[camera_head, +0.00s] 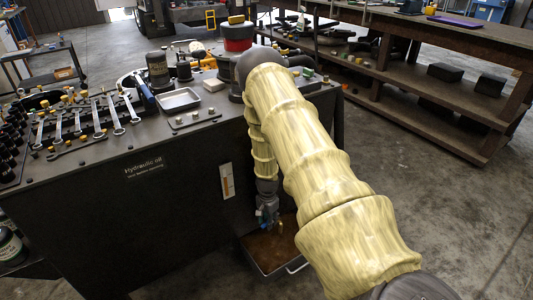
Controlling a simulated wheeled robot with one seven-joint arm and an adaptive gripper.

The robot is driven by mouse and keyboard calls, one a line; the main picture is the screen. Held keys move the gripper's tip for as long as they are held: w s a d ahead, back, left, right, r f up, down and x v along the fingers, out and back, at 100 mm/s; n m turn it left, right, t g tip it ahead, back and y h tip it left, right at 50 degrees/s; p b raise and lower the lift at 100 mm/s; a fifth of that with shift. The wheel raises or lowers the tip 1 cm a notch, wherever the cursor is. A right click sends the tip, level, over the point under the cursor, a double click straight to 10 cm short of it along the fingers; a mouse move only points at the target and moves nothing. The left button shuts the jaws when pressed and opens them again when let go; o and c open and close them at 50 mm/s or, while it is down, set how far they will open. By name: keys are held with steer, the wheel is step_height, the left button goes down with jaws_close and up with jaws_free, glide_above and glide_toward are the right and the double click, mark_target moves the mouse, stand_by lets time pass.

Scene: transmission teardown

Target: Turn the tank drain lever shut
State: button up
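The tank is a dark cabinet (130,225) lettered "Hydraulic oil", at the left and centre of the head view. My yellow-sleeved arm reaches over its right end and folds down along its front. My gripper (266,216) is low beside the tank front, above a drain pan (262,256). It is small and dark, and I cannot tell whether its fingers are open or shut. A small brass-coloured piece (280,226) shows just right of the gripper; whether it is part of the drain is unclear. The drain lever cannot be made out and may be hidden by the gripper.
A level gauge (227,181) is on the tank front. Wrenches (97,117), a metal tray (178,100) and a red-banded container (237,38) are on the tank top. A wooden workbench (440,75) stands at the back right. The floor at right is clear.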

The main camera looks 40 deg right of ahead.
mark_target(267, 222)
steer(key=shift+w+a, duration=0.1)
steer(key=shift+r, duration=0.55)
step_height(267, 222, up, 11)
stand_by(0.4)
